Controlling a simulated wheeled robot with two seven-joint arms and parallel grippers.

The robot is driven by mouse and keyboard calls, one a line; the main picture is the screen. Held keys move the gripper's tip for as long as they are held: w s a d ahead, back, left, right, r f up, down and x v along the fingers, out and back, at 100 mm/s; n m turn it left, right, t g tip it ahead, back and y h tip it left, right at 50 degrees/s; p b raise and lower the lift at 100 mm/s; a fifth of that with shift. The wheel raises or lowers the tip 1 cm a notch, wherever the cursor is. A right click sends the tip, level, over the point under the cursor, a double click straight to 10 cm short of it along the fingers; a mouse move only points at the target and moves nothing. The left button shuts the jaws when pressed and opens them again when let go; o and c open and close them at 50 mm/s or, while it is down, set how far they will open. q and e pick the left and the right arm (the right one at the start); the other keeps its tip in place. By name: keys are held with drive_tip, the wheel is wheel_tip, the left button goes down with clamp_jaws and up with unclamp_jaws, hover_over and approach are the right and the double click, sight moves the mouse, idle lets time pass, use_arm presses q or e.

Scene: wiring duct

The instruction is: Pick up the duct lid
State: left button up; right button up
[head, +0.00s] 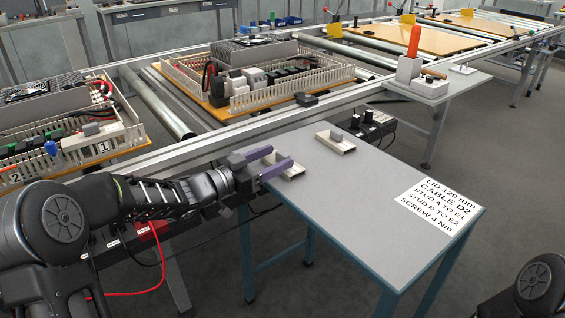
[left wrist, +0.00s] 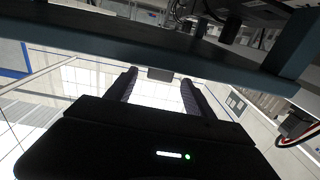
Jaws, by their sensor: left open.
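Two short beige lid pieces lie on the grey side table. The farther lid (head: 346,149) carries a small grey block and is fully in view. The nearer lid (head: 294,173) is partly hidden by my left gripper (head: 281,156). That gripper has purple fingers, is open, and is at the nearer lid, over the table's left edge. In the left wrist view, the two dark fingers of my left gripper (left wrist: 160,82) are spread, with a small grey block (left wrist: 160,74) showing between their tips. Contact cannot be told. My right gripper is out of view.
The side table (head: 340,200) is clear in its middle; a printed label (head: 437,205) lies at its right. Small black parts (head: 370,118) stand behind its back edge. A conveyor frame (head: 215,143) with a ducted panel (head: 290,97) runs behind. A red cable (head: 160,255) hangs at left.

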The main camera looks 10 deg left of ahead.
sight(280, 155)
use_arm(q)
drive_tip(key=x, duration=0.3)
drive_tip(key=shift+w+d+b, duration=0.25)
drive_tip(key=shift+w+b, duration=0.05)
drive_tip(key=shift+b, duration=0.1)
drive_tip(key=shift+c, duration=0.3)
clamp_jaws()
idle(0.4)
